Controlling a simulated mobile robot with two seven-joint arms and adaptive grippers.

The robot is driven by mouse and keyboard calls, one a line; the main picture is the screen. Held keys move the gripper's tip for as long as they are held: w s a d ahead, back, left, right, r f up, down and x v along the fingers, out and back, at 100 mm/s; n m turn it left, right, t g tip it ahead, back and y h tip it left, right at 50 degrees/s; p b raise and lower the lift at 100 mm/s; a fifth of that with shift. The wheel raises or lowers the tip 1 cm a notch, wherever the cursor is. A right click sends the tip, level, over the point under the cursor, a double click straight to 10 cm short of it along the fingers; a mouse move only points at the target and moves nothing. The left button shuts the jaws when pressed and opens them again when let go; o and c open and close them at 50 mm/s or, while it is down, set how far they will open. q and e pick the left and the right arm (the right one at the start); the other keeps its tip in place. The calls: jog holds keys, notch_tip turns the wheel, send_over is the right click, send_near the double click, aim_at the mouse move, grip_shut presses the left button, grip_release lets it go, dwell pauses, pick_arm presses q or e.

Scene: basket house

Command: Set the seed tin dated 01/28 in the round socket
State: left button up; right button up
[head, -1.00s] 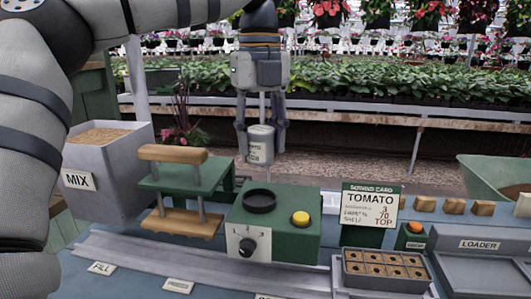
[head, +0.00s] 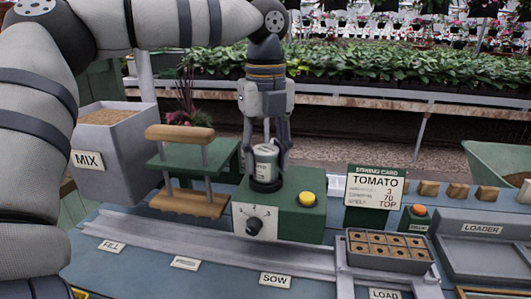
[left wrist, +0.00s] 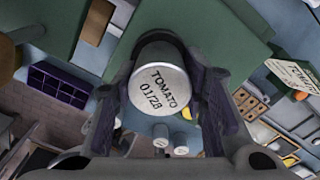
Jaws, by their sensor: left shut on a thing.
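The seed tin (head: 265,160) is a small pale cylinder; in the left wrist view its lid (left wrist: 160,85) reads TOMATO 01/28. My left gripper (head: 267,158) points down and is shut on the tin, with a finger on each side. The tin is upright at the round black socket (head: 267,185) on top of the green box (head: 305,215). Its lower end meets the socket ring; I cannot tell whether it is fully seated. My right gripper is not in view.
The green box has a yellow button (head: 307,198) and a black knob (head: 254,226). A green-and-wood stand (head: 180,165) is close on the left. A TOMATO sowing card (head: 376,188) and a seed tray (head: 388,262) are on the right. Two more tins (left wrist: 160,131) show in the wrist view.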

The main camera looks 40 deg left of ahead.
pick_arm(q)
jog(key=shift+f, duration=0.7)
dwell(0.8)
jog(key=o, duration=1.2)
jog(key=shift+o, duration=0.5)
jog(key=o, duration=0.4)
jog(key=shift+o, duration=0.2)
jog(key=shift+r, duration=4.05)
